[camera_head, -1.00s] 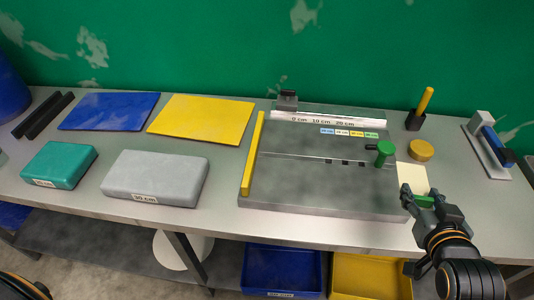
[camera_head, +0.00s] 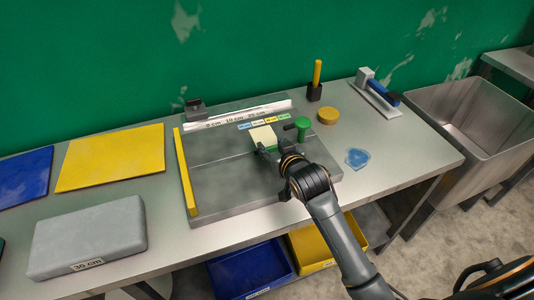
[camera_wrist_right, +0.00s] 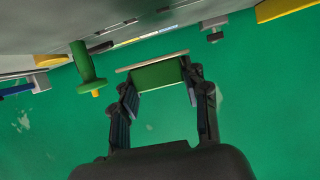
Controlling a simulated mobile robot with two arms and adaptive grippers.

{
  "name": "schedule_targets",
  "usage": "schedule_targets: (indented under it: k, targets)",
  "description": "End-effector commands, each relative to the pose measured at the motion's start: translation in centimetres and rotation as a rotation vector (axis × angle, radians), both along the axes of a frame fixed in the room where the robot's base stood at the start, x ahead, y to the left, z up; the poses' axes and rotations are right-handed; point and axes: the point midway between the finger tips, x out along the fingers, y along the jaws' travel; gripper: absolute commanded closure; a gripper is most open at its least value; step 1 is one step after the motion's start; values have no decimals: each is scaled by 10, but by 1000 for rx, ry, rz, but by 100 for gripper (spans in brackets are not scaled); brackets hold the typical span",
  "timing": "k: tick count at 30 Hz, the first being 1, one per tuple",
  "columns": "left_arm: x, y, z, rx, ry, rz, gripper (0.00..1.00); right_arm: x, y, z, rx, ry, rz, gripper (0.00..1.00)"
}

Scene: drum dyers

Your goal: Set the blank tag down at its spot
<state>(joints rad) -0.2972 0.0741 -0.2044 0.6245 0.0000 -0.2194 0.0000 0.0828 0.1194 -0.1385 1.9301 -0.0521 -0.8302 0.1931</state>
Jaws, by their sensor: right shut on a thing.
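The blank tag (camera_head: 262,137) is a cream square plate. It is over the right part of the grey metal fixture (camera_head: 215,165), just left of the green knob (camera_head: 303,124). My right gripper (camera_head: 268,151) is shut on it. In the right wrist view the fingers (camera_wrist_right: 158,86) hold a green block (camera_wrist_right: 157,75) under the thin cream plate (camera_wrist_right: 152,60). The plate looks raised, but the exact gap to the fixture is unclear. Its spot is not clearly marked. My left gripper is not in view.
A yellow bar (camera_head: 185,172) edges the fixture's left side. A ruler strip (camera_head: 235,117) and coloured labels (camera_head: 258,122) lie behind. A yellow disc (camera_head: 327,116), a pen holder (camera_head: 315,91) and a blue heart-like patch (camera_head: 357,158) are to the right. A grey sink (camera_head: 460,110) is beyond.

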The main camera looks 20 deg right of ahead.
Motion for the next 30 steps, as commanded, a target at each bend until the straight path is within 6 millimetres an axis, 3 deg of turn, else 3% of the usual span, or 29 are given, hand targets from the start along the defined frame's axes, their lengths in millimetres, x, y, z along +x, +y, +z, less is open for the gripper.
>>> schedule_targets:
  k: [10, 15, 28, 29, 30]
  targets:
    - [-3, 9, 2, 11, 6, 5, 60, 28, 4, -32, -1, -2, 0, 71]
    - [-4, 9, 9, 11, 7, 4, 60, 25, 4, -55, -1, 0, 0, 71]
    - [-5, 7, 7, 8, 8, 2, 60, 25, 4, -64, 0, -3, 0, 71]
    - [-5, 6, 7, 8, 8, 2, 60, 25, 4, -64, -1, -3, 0, 51]
    - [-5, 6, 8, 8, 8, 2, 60, 25, 4, -63, -1, -3, 0, 43]
